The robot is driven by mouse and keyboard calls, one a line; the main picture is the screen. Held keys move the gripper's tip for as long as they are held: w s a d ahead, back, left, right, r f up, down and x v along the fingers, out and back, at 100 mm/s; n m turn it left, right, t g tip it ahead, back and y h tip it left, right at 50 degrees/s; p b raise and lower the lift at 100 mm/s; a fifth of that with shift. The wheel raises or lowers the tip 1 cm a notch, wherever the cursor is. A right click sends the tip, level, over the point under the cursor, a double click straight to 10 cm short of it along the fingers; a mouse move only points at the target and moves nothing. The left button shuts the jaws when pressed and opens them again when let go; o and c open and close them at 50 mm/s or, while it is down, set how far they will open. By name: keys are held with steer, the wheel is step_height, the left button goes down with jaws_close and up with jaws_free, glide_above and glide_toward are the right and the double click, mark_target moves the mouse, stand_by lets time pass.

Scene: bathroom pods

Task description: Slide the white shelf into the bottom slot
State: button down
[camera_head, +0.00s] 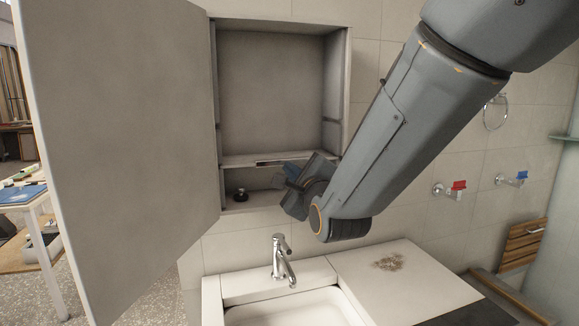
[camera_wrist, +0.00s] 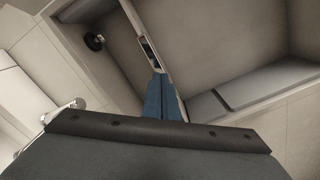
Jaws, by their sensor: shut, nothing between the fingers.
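The white shelf (camera_head: 245,160) spans the inside of the open wall cabinet (camera_head: 344,75), low down, above a small bottom compartment. In the wrist view the shelf's front edge (camera_wrist: 129,14) runs slantwise and carries a dark strip. My gripper (camera_head: 285,173) is at the front of the shelf, right of its middle. In the wrist view its blue fingers (camera_wrist: 158,78) are shut and empty, with the tips at the shelf's front edge. I cannot tell whether they touch it.
The cabinet door (camera_head: 125,140) stands wide open at the left. A small dark object (camera_head: 240,194) sits in the bottom compartment. Below are a faucet (camera_head: 281,258) and a sink (camera_head: 290,312); the counter (camera_head: 405,285) has a small brownish patch. The cabinet's upper space is empty.

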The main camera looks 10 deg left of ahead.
steer(key=b+v, duration=0.2)
steer(key=v, duration=0.5)
steer(key=d+f+n+g+h, duration=0.65)
steer(key=d+f+n, duration=0.25)
steer(key=d+f, duration=1)
steer(key=s+d+f+n+g+h, duration=0.1)
steer(key=s+d+f+n+g, duration=0.3)
steer(key=s+d, duration=0.3)
steer(key=s+d+f+n+g+h, duration=0.1)
steer(key=s+d+f+n+g, duration=0.3)
steer(key=s, duration=0.6)
steer(key=d+f+n, duration=0.1)
steer(key=d+f, duration=0.1)
steer(key=d, duration=0.1)
steer(key=shift+f+n+h, duration=0.2)
steer(key=shift+n+h, duration=0.15)
steer(key=shift+n, duration=0.05)
steer(key=shift+r, duration=0.55)
